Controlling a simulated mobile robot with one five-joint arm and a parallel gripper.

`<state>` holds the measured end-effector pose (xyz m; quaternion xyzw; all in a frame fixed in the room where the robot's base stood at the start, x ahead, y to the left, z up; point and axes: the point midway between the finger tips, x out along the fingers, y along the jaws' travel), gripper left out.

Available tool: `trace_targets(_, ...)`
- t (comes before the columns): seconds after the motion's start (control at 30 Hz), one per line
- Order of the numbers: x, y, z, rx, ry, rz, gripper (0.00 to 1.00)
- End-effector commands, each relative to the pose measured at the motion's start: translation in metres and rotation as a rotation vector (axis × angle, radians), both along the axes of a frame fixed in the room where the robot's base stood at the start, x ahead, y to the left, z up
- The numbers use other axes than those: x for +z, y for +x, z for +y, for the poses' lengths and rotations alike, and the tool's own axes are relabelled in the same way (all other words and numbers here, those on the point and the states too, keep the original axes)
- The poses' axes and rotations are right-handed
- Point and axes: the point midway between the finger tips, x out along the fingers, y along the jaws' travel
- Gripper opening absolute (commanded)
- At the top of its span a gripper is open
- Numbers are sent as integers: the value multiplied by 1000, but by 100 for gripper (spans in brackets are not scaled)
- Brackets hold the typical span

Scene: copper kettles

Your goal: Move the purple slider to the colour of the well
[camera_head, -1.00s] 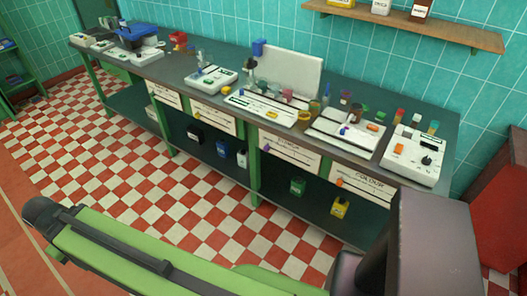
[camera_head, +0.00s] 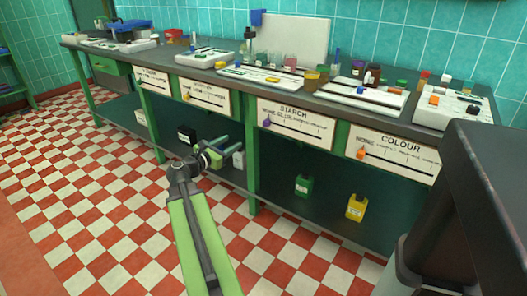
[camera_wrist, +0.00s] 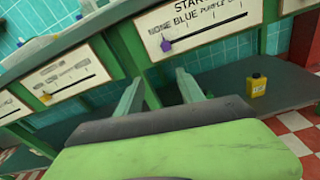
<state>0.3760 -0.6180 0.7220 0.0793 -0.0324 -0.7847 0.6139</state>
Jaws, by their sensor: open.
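The purple slider (camera_head: 266,122) sits at the left end of its track, at "NONE", on the white STARCH panel (camera_head: 310,128) on the bench front. In the wrist view the purple slider (camera_wrist: 166,44) shows near the words NONE, BLUE and PURPLE; the later words are hard to read. My gripper (camera_head: 222,146) is open and empty, to the left of the slider and lower in the head view. In the wrist view my gripper (camera_wrist: 160,88) has its two fingers apart, below the STARCH panel. A white tray (camera_head: 262,79) lies on the bench above; its well colours are too small to tell.
The COLOUR panel (camera_head: 400,158) with an orange slider (camera_head: 361,153) is to the right. Another panel (camera_head: 204,98) with a yellow slider is to the left. Green bench legs (camera_head: 253,175) stand below. Yellow (camera_head: 355,208) and green (camera_head: 304,186) bottles stand on the lower shelf.

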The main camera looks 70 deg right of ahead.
Motion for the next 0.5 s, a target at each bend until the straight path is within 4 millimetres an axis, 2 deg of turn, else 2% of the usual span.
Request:
trace_targets(0.03,-13,-11,-9,-7,-19,62,45)
trace_targets(0.17,-7,-23,-19,-12,-44,157,45)
trace_targets(0.37,-2,-25,-25,-14,-47,169,45)
trace_targets(0.5,-3,-31,-49,-16,-46,167,45)
